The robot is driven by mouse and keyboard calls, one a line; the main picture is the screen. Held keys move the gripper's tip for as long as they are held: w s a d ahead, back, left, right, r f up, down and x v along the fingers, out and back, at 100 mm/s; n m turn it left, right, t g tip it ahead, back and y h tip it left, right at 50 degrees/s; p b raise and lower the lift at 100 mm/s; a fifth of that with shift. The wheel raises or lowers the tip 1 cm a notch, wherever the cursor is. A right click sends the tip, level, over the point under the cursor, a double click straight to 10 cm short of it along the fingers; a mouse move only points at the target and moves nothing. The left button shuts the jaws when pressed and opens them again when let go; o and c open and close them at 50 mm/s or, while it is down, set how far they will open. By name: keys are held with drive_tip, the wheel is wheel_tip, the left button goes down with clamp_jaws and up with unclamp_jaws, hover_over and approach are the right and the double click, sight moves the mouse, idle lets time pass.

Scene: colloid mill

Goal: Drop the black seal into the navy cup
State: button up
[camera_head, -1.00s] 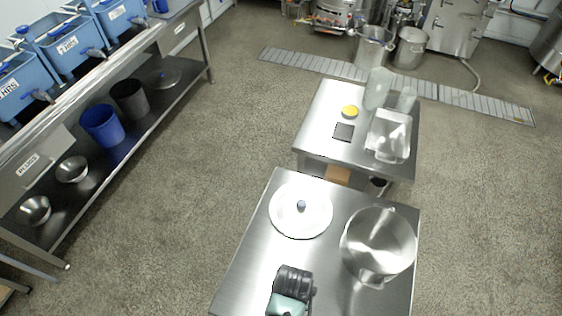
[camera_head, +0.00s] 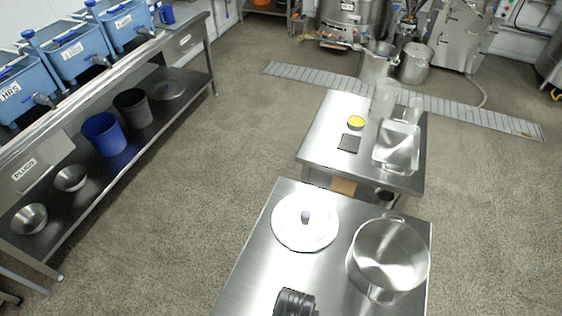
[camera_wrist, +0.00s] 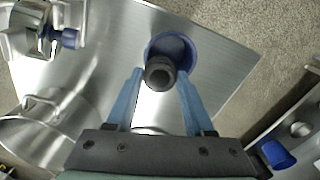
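In the camera_wrist view, my gripper (camera_wrist: 160,73) has its two blue fingers on either side of the black seal (camera_wrist: 160,76), a short dark ring-like piece. They appear closed on it at the fingertips. The navy cup (camera_wrist: 176,46) stands upright on a steel tabletop, just beyond the seal. The seal overlaps the near part of the cup's mouth in this view and hides part of it. The height between seal and cup cannot be judged. In the camera_head view, the fingers, the seal and this cup are not seen; a dark part of my arm shows at the bottom edge.
A steel pot (camera_head: 388,258) and round lid (camera_head: 305,222) sit on the front table (camera_head: 262,270). A second table (camera_head: 318,150) behind holds a clear tray (camera_head: 397,145) and a yellow-topped item (camera_head: 355,122). A bench with blue tanks (camera_head: 78,48) runs along the left. Open floor lies between.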

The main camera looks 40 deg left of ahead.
drive_tip(key=o, duration=0.4)
wheel_tip(320, 180, up, 13)
idle(0.5)
idle(0.4)
